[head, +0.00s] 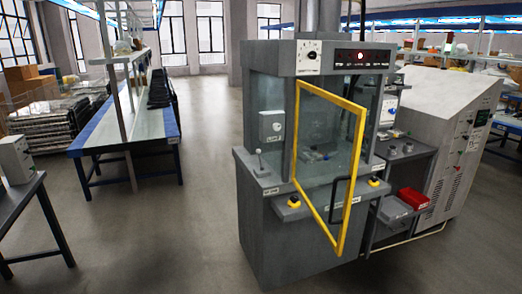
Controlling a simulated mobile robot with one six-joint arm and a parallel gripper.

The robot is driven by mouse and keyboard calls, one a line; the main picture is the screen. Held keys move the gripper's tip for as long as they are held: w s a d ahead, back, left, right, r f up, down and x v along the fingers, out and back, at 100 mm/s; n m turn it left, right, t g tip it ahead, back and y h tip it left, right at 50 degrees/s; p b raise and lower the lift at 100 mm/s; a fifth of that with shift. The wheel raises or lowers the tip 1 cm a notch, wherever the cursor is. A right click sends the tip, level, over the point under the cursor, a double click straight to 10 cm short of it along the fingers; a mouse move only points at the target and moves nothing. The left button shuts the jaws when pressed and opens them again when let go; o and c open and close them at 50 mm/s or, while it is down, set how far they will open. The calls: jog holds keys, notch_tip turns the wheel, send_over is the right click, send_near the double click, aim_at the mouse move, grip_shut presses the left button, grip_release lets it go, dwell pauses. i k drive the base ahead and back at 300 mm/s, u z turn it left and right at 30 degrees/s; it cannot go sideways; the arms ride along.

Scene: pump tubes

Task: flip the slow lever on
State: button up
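A grey machine cabinet (285,225) stands right of the middle in the head view. A small lever (258,160) with a pale knob rises from the ledge on its left side, and looks roughly upright. A small label (271,191) sits on the ledge front below it, too small to read. I cannot tell whether this is the slow lever or which position it is in. Above it is a white box with a round knob (271,126). My gripper is not in view.
A yellow-framed door (345,215) stands partly open at the cabinet front. Yellow-and-black buttons (293,201) sit on ledges below. A red bin (413,198) is on the right stand. A dark table (22,200) is at the left. The floor (165,235) before the cabinet's left side is clear.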

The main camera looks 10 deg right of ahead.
aim_at(259, 151)
jog(key=u, duration=0.05)
jog(key=i, duration=0.9)
jog(key=z, duration=0.1)
jog(key=k, duration=0.65)
jog(key=u, duration=0.5)
jog(key=i, duration=0.85)
jog(key=u, duration=0.45)
